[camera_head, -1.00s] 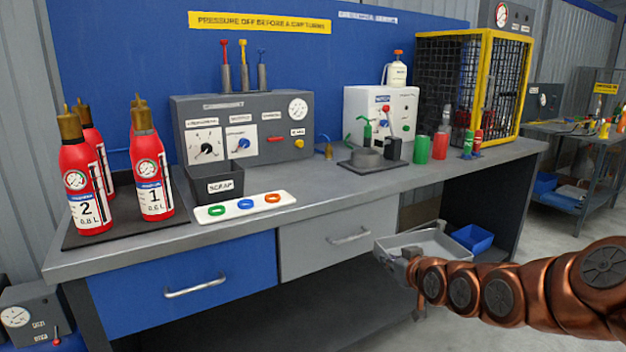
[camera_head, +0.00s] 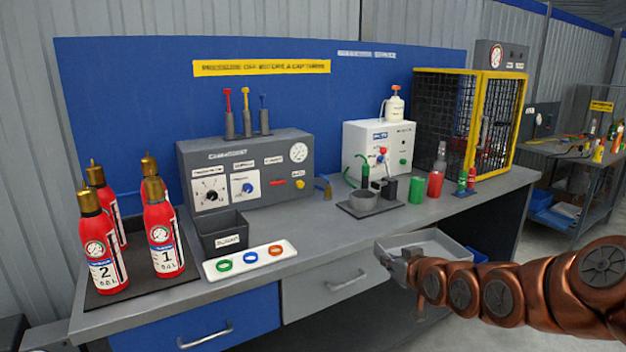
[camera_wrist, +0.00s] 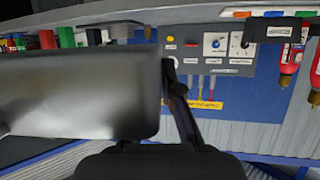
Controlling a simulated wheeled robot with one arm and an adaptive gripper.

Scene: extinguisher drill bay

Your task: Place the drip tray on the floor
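The drip tray (camera_head: 428,243) is a shallow grey tray in front of the bench, to the right of the grey drawer. My gripper (camera_head: 392,263) is shut on its near left edge and holds it up, roughly level, clear of the bench front. In the wrist view the tray (camera_wrist: 80,95) fills the left side as a blurred grey surface, with my gripper's dark fingers (camera_wrist: 174,85) at its edge. Only a small patch of floor (camera_head: 480,330) shows below my arm; the floor directly under the tray is mostly hidden.
The workbench (camera_head: 310,240) runs behind the tray, with red extinguishers (camera_head: 163,240), a scrap bin (camera_head: 222,233) and a yellow-framed cage (camera_head: 470,115) on it. A blue bin (camera_head: 476,255) is partly hidden behind the tray. A second table (camera_head: 580,165) stands at the far right.

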